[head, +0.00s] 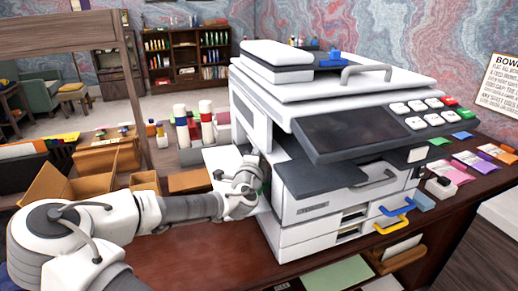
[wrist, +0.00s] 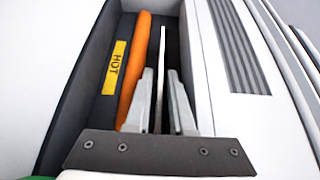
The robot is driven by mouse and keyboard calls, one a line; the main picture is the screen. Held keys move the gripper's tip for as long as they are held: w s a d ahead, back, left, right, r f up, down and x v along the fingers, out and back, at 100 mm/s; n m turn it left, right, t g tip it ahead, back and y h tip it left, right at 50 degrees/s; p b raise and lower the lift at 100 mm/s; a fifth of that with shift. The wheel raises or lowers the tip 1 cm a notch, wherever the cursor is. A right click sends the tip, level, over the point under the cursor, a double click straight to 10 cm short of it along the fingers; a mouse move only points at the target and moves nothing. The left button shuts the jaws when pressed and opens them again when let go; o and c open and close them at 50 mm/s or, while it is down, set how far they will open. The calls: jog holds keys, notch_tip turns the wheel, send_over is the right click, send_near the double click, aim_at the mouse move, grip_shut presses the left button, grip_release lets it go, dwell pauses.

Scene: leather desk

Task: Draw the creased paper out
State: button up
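The printer (head: 330,130) is a large white and dark grey machine on the desk. In the wrist view its side bay (wrist: 182,22) is open, with a dark inside, an orange roller (wrist: 135,70) and a yellow HOT label (wrist: 114,68). The creased paper (wrist: 161,45) shows as a thin white edge standing in the bay, right of the roller. My gripper (wrist: 161,72) reaches into the bay with its fingers apart, one on each side of the paper, with gaps visible. In the head view my wrist is at the printer's left side, and the fingertips are hidden.
The bay's walls are close around my fingers, with a vented white panel (wrist: 240,45) at right. Cardboard boxes (head: 75,180) and white bottles (head: 205,120) stand left of the printer. A blue handle (head: 397,207) and yellow handle (head: 392,226) are on its front drawers.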

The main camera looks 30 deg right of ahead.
jog(key=shift+w+d, duration=0.1)
jog(key=shift+c, duration=0.2)
grip_shut()
jog(key=w+a+b, duration=0.1)
jog(key=w+a, duration=0.2)
jog(key=a, duration=1.1)
jog(key=shift+w+a, duration=0.25)
jog(key=shift+w, duration=0.1)
dwell(0.5)
jog(key=shift+r+p, duration=0.45)
jog(key=shift+r, duration=1.1)
